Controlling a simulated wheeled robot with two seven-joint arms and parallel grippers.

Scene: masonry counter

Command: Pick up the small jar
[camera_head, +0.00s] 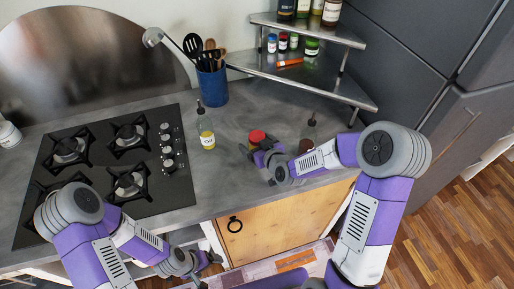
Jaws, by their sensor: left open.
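A small jar with a red lid (257,135) is on the counter, right of the oil bottle. My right gripper (256,149) is right at this jar, and its hand hides the jar's lower part. I cannot tell whether the fingers touch the jar or are closed on it. My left gripper (213,259) is open and low in front of the counter's front edge, away from the jar. Several other small jars (283,41) stand on the corner shelf at the back.
An oil bottle (206,130) and a blue utensil holder (212,86) stand left of the jar. A dark bottle (308,130) stands behind my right forearm. A gas hob (105,158) fills the left of the counter (225,185). The metal corner shelf (330,85) overhangs the back.

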